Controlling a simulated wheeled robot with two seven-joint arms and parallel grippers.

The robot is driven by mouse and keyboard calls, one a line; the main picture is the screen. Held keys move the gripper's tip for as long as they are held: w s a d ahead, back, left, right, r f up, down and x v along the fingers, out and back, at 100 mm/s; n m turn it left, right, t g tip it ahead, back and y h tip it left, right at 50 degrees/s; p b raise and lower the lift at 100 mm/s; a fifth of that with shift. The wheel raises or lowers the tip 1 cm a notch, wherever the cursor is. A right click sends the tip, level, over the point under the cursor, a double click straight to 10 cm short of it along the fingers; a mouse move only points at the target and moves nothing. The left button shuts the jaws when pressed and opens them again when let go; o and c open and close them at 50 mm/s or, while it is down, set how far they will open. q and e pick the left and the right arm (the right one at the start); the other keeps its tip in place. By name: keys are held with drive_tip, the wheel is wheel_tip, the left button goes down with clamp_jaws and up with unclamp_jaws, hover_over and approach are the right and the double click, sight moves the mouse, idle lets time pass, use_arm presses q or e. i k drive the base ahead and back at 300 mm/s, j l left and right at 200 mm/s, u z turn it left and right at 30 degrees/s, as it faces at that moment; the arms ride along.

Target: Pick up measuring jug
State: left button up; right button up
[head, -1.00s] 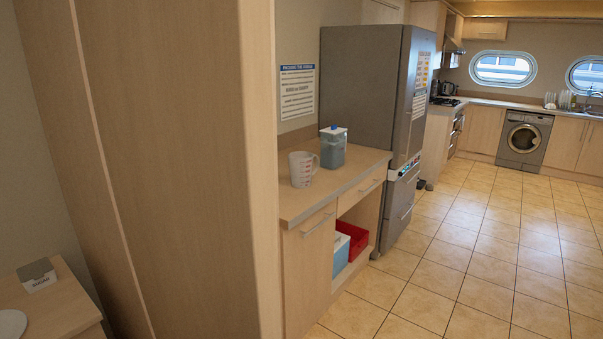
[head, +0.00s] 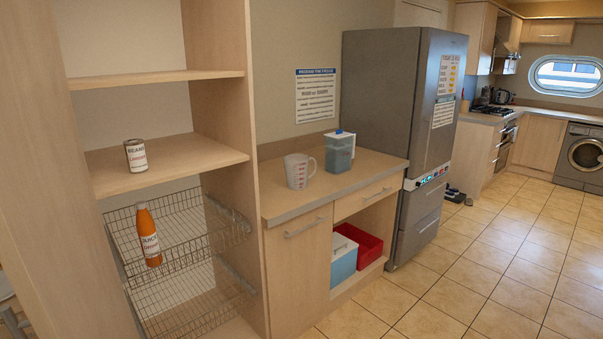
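The measuring jug (head: 297,172) is a whitish, see-through jug with red markings. It stands upright on the wooden counter (head: 268,205), near the wall, with its handle to the right. A blue-grey container with a white lid (head: 339,153) stands behind it to the right, apart from it. Neither of my grippers is in view.
Open shelves on the left hold a can (head: 136,155) and, in a wire basket (head: 195,228), an orange bottle (head: 148,236). A blue and white box (head: 344,260) and red bin (head: 363,243) sit under the counter. A grey fridge (head: 385,110) stands right.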

sight(296, 165)
drive_tip(key=i+l+u, duration=0.2)
drive_tip(key=i+l, duration=0.2)
drive_tip(key=l, duration=0.2)
drive_tip(key=i+l+u, duration=0.1)
drive_tip(key=l, duration=0.25)
drive_tip(key=i+l+u, duration=0.1)
drive_tip(key=i+l, duration=0.2)
